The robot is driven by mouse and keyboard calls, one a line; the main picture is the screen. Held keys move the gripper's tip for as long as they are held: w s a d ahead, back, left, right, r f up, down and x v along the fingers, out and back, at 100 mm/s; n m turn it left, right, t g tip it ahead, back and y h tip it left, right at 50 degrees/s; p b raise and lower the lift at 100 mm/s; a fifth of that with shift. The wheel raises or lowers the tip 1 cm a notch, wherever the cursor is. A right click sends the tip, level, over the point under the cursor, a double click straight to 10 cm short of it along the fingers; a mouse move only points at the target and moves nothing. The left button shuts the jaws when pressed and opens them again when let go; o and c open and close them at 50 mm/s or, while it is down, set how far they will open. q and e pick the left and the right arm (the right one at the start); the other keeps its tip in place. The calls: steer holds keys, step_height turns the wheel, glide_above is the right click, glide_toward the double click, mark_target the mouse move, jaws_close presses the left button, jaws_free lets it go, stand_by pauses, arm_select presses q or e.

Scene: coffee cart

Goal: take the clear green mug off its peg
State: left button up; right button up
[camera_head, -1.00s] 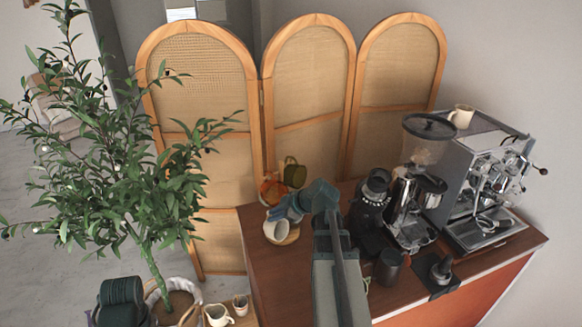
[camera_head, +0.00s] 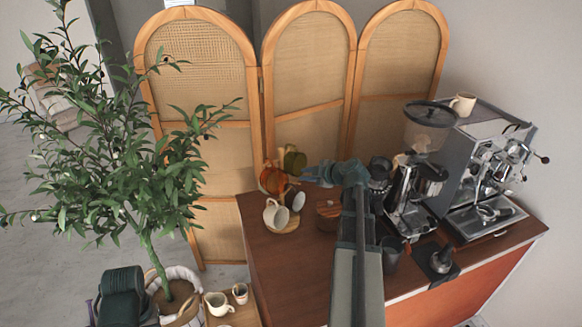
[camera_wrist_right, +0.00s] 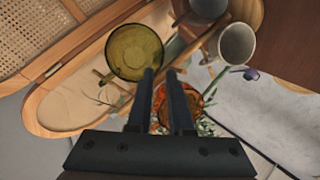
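The clear green mug (camera_head: 294,160) hangs at the top of a mug stand at the back left of the cart. In the right wrist view it shows as a round olive-green mug (camera_wrist_right: 135,52) at upper left. My right gripper (camera_head: 308,173) reaches in from the right, just beside and slightly below it. The peg is mostly hidden.
An amber mug (camera_head: 272,181) hangs just below the green one, close to my fingers in the wrist view (camera_wrist_right: 188,103). A white mug (camera_head: 276,215) and a grey-white mug (camera_head: 295,200) are lower. A grinder (camera_head: 412,190) and espresso machine (camera_head: 487,170) stand right.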

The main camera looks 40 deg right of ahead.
mark_target(293, 175)
steer(key=shift+x, duration=0.95)
steer(key=shift+b, duration=0.3)
steer(key=b+x, duration=0.3)
steer(key=x, duration=0.2)
steer(key=shift+w+d+f, duration=0.1)
steer(key=shift+w+f, duration=0.05)
steer(key=shift+f, duration=0.05)
steer(key=shift+r, duration=0.1)
jaws_close()
